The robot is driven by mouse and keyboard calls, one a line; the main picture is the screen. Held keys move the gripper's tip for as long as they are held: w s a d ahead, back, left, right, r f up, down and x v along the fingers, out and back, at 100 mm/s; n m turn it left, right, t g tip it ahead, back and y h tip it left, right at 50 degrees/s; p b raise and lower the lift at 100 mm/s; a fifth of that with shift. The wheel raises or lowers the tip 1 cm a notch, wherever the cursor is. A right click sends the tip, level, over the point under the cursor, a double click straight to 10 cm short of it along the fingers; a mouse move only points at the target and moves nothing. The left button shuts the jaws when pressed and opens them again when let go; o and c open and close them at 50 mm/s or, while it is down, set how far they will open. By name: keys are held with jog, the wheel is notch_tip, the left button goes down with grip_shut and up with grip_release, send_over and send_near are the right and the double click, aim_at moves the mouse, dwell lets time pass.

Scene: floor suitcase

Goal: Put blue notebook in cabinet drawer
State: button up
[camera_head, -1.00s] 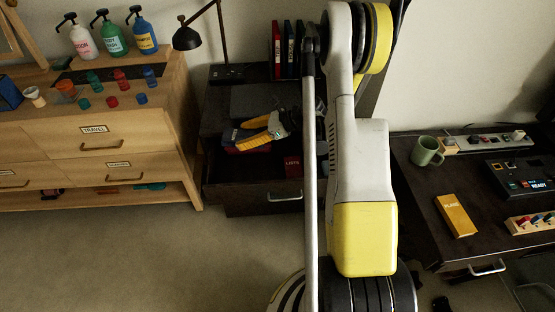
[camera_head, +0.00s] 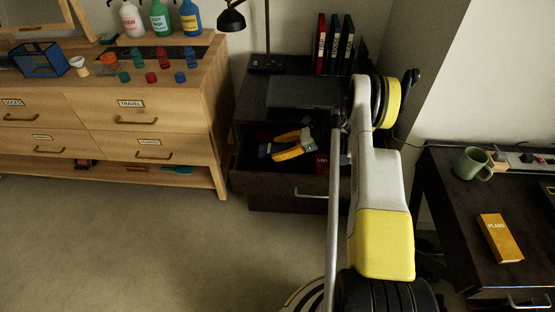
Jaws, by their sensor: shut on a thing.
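My gripper (camera_head: 274,147), with yellow fingers, is inside the open top drawer of the dark cabinet and points left. It is shut on the blue notebook (camera_head: 264,151), which shows only as a small dark blue patch at the fingertips. The drawer (camera_head: 290,188) is pulled out, with a metal handle on its front. A red notebook (camera_head: 322,164) lies in the drawer to the right, partly hidden by my arm. I cannot tell whether the blue notebook touches the drawer floor.
The cabinet top holds a closed dark laptop-like slab (camera_head: 300,93), a black lamp (camera_head: 232,20) and upright binders (camera_head: 333,45). A wooden dresser (camera_head: 130,90) stands close on the left. A desk at right holds a green mug (camera_head: 471,163) and yellow book (camera_head: 500,238). Floor at left is clear.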

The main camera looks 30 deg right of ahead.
jog(key=shift+w+a+f, duration=0.1)
jog(key=shift+w+f, duration=0.15)
jog(key=shift+w, duration=0.05)
jog(key=shift+f, duration=0.2)
jog(key=shift+f+b, duration=1.05)
jog(key=shift+f, duration=0.65)
jog(key=shift+f, duration=0.15)
jog(key=o, duration=1.2)
jog(key=shift+r, duration=0.2)
jog(key=p+v, duration=0.4)
jog(key=v, duration=0.8)
jog(key=shift+f+p, duration=0.1)
jog(key=shift+p, duration=0.25)
